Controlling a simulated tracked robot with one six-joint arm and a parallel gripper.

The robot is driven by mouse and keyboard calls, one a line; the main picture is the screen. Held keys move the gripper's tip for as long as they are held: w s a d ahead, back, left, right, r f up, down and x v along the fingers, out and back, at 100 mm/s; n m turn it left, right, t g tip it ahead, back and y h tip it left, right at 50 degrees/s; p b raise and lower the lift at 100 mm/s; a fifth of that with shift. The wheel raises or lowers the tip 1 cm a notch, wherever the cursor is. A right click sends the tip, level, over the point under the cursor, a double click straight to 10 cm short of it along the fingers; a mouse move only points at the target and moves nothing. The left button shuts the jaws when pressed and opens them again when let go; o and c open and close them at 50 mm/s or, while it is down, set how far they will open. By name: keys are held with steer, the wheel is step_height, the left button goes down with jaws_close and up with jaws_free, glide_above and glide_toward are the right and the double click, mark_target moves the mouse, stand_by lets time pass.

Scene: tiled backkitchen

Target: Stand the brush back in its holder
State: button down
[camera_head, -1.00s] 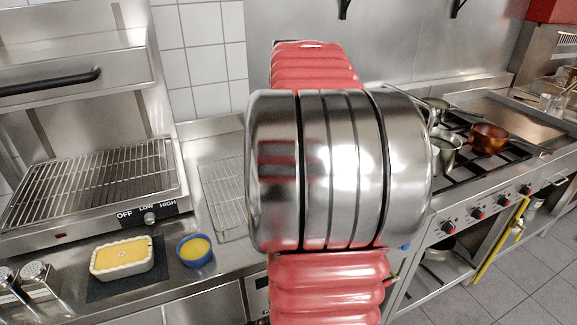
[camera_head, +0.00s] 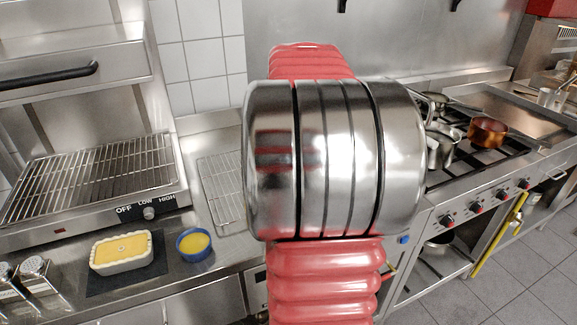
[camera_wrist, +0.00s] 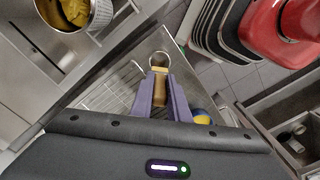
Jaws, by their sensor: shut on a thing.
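In the wrist view my gripper (camera_wrist: 161,92) has two purple fingers closed on a brown, wooden-looking piece (camera_wrist: 159,84), which seems to be the brush's handle. A yellowish band (camera_wrist: 159,70) and a pale ring (camera_wrist: 159,58) show just past the fingertips; I cannot tell whether the ring belongs to the brush. The brush's bristles are not seen. In the head view my own arm hides the gripper and brush. I cannot make out the holder for certain in either view.
Left of my arm are a wire rack (camera_head: 222,190), a blue bowl (camera_head: 193,244) with yellow contents, a white dish (camera_head: 121,252) and a grill (camera_head: 88,185). Right is a stove with a copper pan (camera_head: 487,131). In the wrist view a metal container (camera_wrist: 98,14) holds yellow pieces.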

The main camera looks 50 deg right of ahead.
step_height(320, 180, down, 8)
stand_by(1.2)
steer(key=shift+f, duration=0.1)
steer(key=c, duration=1.6)
jaws_free()
step_height(320, 180, up, 14)
steer(key=shift+f, duration=0.1)
stand_by(0.7)
